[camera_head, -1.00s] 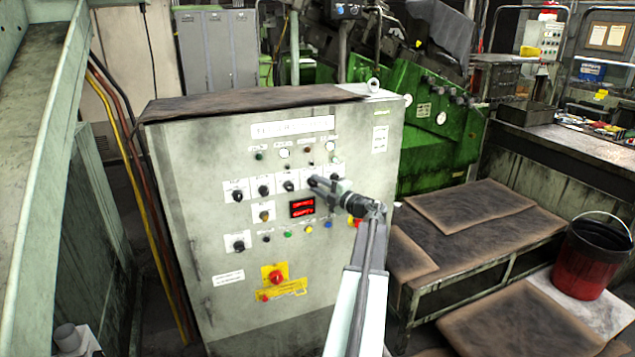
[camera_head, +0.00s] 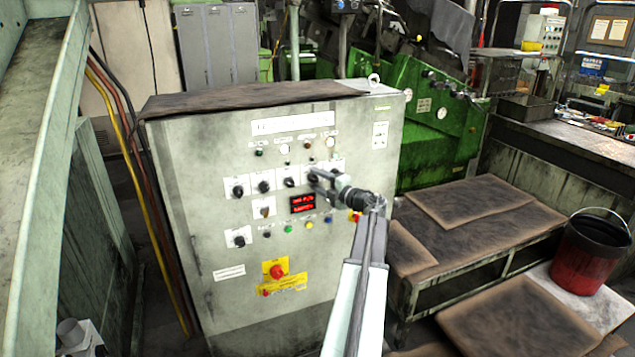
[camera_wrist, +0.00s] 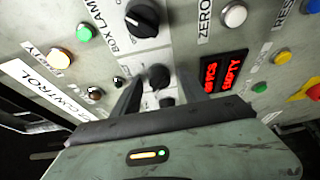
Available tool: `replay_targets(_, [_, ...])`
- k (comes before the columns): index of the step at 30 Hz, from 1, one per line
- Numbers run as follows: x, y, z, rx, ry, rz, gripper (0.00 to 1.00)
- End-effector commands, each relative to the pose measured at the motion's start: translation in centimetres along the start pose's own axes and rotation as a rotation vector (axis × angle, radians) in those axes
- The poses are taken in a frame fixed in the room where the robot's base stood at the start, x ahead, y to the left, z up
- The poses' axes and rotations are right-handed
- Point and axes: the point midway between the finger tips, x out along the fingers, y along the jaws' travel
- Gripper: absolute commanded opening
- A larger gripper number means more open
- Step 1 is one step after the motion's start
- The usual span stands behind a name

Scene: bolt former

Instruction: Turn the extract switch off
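The grey control cabinet (camera_head: 225,300) carries a row of black rotary switches on its front. No label reading "extract" is legible, so I cannot tell which switch it is. My gripper (camera_head: 315,178) is at the right part of the upper switch row, close to the panel, and covers part of it. In the wrist view my gripper (camera_wrist: 158,92) has its two dark fingers apart, on either side of a small black switch (camera_wrist: 158,76). Gaps show between the fingers and this switch. A larger black switch (camera_wrist: 142,18) labelled "BOX LAMP" sits beyond the fingertips.
A red digit display (camera_wrist: 225,72) is right of the fingers in the wrist view. A red emergency button (camera_head: 277,271) on a yellow plate is lower on the cabinet. A low bench (camera_head: 470,225) and a red-black bucket (camera_head: 590,255) stand to the right.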

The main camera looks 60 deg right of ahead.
Motion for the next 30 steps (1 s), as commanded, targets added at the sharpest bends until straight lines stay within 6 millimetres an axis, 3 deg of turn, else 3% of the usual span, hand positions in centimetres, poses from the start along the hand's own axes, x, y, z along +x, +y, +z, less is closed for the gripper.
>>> replay_targets(7, [-0.7, 0.0, 0.0, 0.001, -0.002, 0.0, 0.51])
replay_targets(15, [-5.9, 0.0, -0.1, 0.0, -0.003, 0.0, 0.51])
replay_targets(19, [-7.4, 0.0, -0.1, 0.0, -0.001, 0.0, 0.51])
replay_targets(30, [-7.8, 0.0, 0.0, 0.0, 0.0, 0.0, 0.51])
